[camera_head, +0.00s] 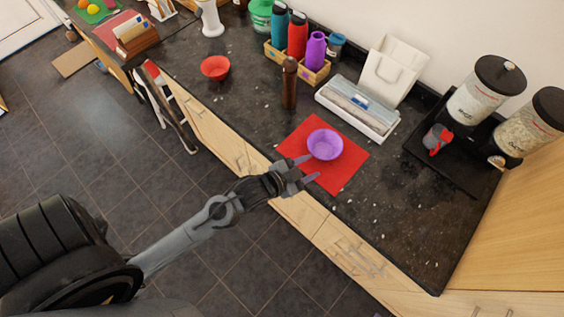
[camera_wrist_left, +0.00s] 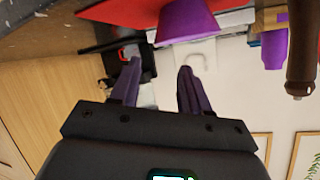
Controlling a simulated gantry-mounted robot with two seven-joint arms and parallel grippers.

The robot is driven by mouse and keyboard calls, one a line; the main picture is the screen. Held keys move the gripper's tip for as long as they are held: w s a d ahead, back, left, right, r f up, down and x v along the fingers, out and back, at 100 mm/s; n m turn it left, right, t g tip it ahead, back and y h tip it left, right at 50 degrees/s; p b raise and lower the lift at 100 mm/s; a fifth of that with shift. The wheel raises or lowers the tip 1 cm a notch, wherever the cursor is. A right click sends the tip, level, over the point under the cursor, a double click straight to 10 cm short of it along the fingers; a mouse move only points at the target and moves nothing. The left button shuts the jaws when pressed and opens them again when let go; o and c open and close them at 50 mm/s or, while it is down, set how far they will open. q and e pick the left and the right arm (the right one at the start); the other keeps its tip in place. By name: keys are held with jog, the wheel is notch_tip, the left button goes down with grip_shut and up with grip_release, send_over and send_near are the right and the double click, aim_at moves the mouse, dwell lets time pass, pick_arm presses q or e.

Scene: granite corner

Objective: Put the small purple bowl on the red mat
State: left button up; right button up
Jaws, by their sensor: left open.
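The small purple bowl (camera_head: 325,145) sits upright on the red mat (camera_head: 341,181), on the dark granite counter. My left gripper (camera_head: 306,170) is open, at the near left side of the bowl, with its fingers pointing towards it and nothing between them. In the left wrist view the purple bowl (camera_wrist_left: 187,22) and the red mat (camera_wrist_left: 120,10) show at the top, beyond the open fingertips of the left gripper (camera_wrist_left: 160,68). I cannot tell whether a fingertip touches the bowl. My right gripper is not in view.
A brown wooden mill (camera_head: 289,84) stands behind and left of the mat. A white box (camera_head: 357,108) lies behind it. A red bowl (camera_head: 215,67) is farther left. Two dispensers (camera_head: 484,90) stand at the right. The counter right of the mat is mostly clear.

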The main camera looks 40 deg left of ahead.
pick_arm(q)
jog(key=s+a+f+n+g+y, duration=0.1)
jog(key=s+g, duration=0.3)
jog(key=s, duration=0.4)
jog(key=s+a+f+n+g+y, duration=0.1)
jog(key=s+a+n+g, duration=0.1)
jog(key=s+g, duration=0.3)
jog(key=s+n, duration=0.1)
jog(key=s, duration=0.3)
jog(key=shift+s+a+f+n+g+y, duration=0.2)
jog(key=shift+s+f+n+g+y, duration=0.1)
jog(key=shift+n, duration=0.1)
notch_tip(320, 180, up, 6)
jog(key=p, duration=0.5)
jog(key=shift+f, duration=0.25)
